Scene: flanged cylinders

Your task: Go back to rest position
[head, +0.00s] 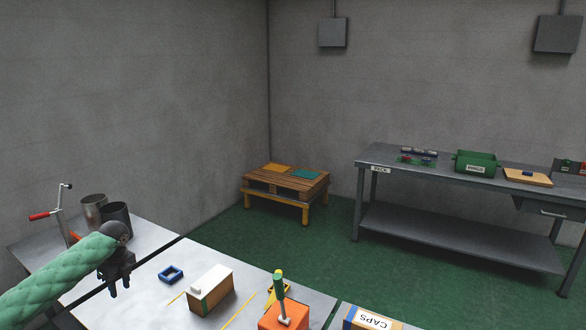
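My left gripper (119,289) hangs above the grey table at the lower left, at the end of my green-sleeved arm. Its two dark fingers point down with a small gap between them, and nothing shows between them. A dark cylinder (117,217) and a lighter metal cylinder (94,208) stand behind the gripper; the arm covers the dark one's lower part. My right gripper is out of view.
A CAPS box (372,321) is at the bottom edge. A pallet table (285,186) and a PACK bench (440,170) stand farther off.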

